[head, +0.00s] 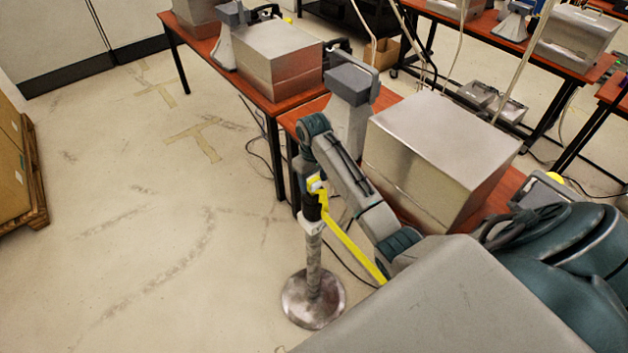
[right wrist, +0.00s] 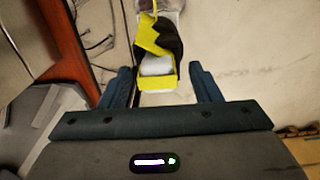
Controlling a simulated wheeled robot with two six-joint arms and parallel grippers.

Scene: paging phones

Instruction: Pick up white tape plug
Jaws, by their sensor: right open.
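A stanchion (head: 314,260) with a round metal base stands on the floor, with a yellow tape (head: 350,244) running from its head toward the lower right. In the right wrist view, a white piece (right wrist: 157,66), which looks like the white tape plug, sits at the stanchion head with yellow tape and black parts around it. My right gripper (right wrist: 160,75) is open, with one finger on each side of the white piece and visible gaps. In the head view, the right gripper (head: 311,183) is at the stanchion's top, partly hidden by its own arm. My left gripper is not in view.
A large metal box (head: 434,160) sits on a red-brown table (head: 507,187) beside my right arm. Another metal box (head: 277,60) stands on the table farther back. Cables lie near the table legs. The floor (head: 150,230) left of the stanchion is clear.

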